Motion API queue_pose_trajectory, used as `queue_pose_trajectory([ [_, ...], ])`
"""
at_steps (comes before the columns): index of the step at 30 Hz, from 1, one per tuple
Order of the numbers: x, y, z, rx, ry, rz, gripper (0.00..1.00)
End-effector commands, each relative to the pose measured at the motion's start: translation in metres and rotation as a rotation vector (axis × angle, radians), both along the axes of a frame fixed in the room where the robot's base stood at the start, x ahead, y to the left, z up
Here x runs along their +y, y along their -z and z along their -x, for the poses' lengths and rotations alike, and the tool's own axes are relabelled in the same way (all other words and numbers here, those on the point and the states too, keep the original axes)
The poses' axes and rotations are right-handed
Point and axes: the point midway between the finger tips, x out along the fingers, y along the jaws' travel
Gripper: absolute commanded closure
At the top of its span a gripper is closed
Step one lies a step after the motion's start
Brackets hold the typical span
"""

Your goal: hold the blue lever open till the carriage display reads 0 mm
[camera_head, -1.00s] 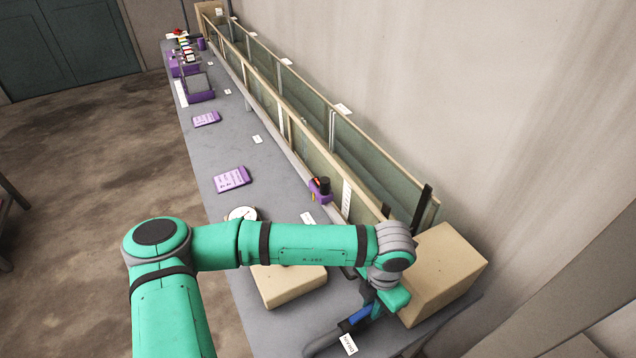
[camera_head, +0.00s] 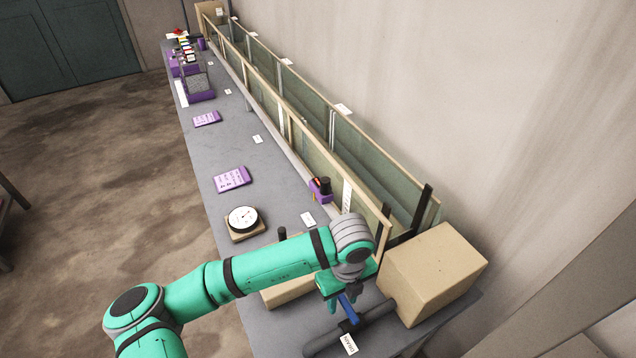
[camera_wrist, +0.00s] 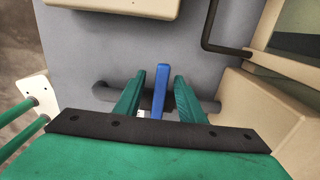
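The blue lever (camera_head: 348,309) sits on the dark pipe near the table's near end, by a DRAIN label (camera_head: 349,344). It lies crosswise to the pipe. My gripper (camera_head: 341,291) is over it. In the wrist view the blue lever (camera_wrist: 159,90) stands between the two green fingers of my gripper (camera_wrist: 160,78), with a gap on each side. The gripper is open. A purple block with a black cylinder (camera_head: 320,188), possibly the carriage, sits at the long tank's near side; no reading is legible.
The glass-walled tank (camera_head: 300,143) runs along the wall. A tan block (camera_head: 435,270) stands right of the pipe. Another tan block (camera_head: 287,292) is partly behind my arm. A round dial (camera_head: 242,218) and purple cards (camera_head: 232,179) lie on the grey table.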

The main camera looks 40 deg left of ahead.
Motion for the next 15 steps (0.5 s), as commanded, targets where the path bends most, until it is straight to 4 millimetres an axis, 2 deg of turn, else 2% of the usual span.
queue_pose_trajectory([
  [8,0.0,-0.003,-0.002,-0.005,0.001,-0.001,0.64],
  [15,0.001,-0.025,-0.002,-0.006,0.001,-0.002,0.64],
])
